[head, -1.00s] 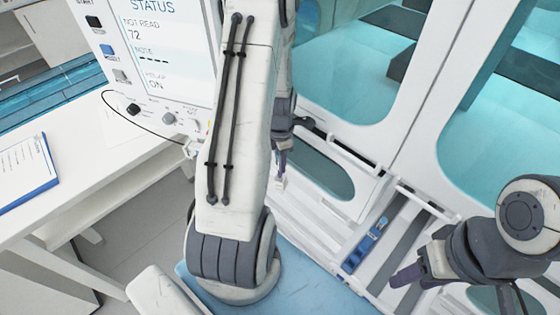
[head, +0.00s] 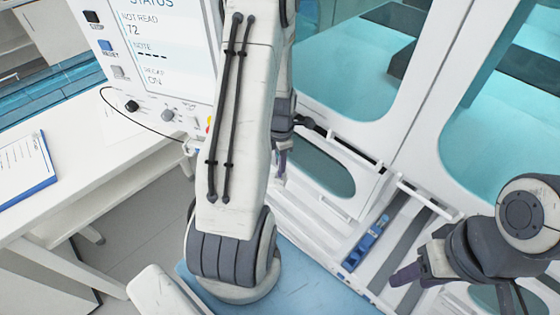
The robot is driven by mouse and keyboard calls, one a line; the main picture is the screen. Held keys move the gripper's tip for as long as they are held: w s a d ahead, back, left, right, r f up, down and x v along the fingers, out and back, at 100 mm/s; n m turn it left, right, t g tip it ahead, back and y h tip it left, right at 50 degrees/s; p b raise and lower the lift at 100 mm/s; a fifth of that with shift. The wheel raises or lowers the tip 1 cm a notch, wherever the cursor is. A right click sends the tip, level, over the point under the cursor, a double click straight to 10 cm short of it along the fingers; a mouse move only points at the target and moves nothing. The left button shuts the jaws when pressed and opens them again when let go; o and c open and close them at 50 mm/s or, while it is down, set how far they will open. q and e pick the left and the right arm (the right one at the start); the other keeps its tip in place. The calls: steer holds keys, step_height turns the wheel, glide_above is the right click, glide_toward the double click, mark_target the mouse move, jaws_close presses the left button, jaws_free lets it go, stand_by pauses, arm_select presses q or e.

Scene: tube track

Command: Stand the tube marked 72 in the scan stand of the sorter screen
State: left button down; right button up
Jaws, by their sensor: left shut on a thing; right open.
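The sorter screen (head: 150,50) stands at the upper left and reads STATUS, NOT READ 72. My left arm crosses the middle and covers its right side. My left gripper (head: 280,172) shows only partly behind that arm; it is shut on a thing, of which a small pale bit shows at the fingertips. I cannot read a mark on it, so I cannot tell if it is the tube marked 72. I cannot make out the scan stand. My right gripper (head: 405,275) is open and empty at the lower right.
A blue object (head: 366,243) lies in a white slotted rack (head: 425,197) by the glazed cabinet. A white desk (head: 85,180) with a blue clipboard (head: 28,170) is at left. A black cable (head: 140,124) hangs from the screen. Grey floor shows below the desk.

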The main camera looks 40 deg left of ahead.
arm_select(q)
steer(key=shift+f, duration=0.2)
steer(key=shift+f+b, duration=0.4)
steer(key=c, duration=0.7)
jaws_free()
steer(key=shift+o, duration=0.2)
steer(key=shift+r, duration=0.1)
steer(key=shift+r, duration=0.35)
step_height(320, 180, up, 10)
steer(key=shift+f+b, duration=0.2)
steer(key=shift+b, duration=0.8)
